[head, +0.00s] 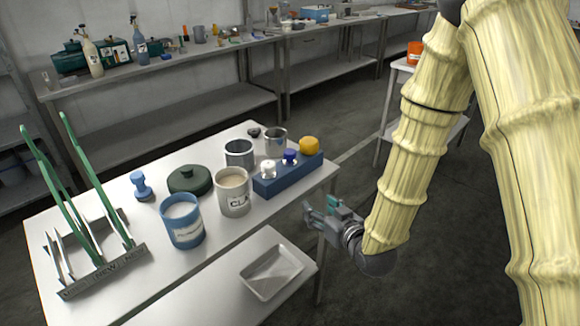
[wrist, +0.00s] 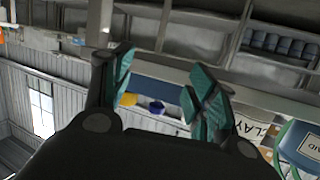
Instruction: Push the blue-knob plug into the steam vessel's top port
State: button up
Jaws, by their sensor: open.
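The blue-knob plug (head: 289,157) sits in a blue block (head: 292,177), between a white-knobbed plug (head: 268,168) and a yellow-knobbed one (head: 309,145). It also shows in the wrist view (wrist: 156,108), small and between my fingers. My gripper (head: 318,212) is open and empty, off the table's right edge, apart from the block and to its lower right. Its teal fingers are spread in the wrist view (wrist: 163,85). I cannot tell which vessel is the steam vessel; no label reading steam is legible and no top port is clear.
A cream pot marked CLA (head: 233,192), a blue pot (head: 182,221), two grey metal cups (head: 239,153), a dark green lid (head: 190,180) and a rack with green handles (head: 100,262) crowd the white table (head: 150,285). A tray (head: 272,271) lies on the lower shelf.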

aim_at(293, 157)
jog(key=w+a+r+n+t+y+b, duration=0.1)
jog(key=w+a+r+n+t+y, duration=0.15)
jog(key=r, duration=0.75)
jog(key=shift+m, duration=0.45)
jog(key=shift+f+p+x, duration=0.2)
jog(key=shift+p+x, duration=0.2)
jog(key=shift+x, duration=2.35)
jog(key=shift+f+p+x, duration=0.2)
jog(key=shift+p+x, duration=0.2)
jog(key=shift+x, duration=2.4)
jog(key=shift+a, duration=0.1)
jog(key=shift+s, duration=0.1)
jog(key=c, duration=1.2)
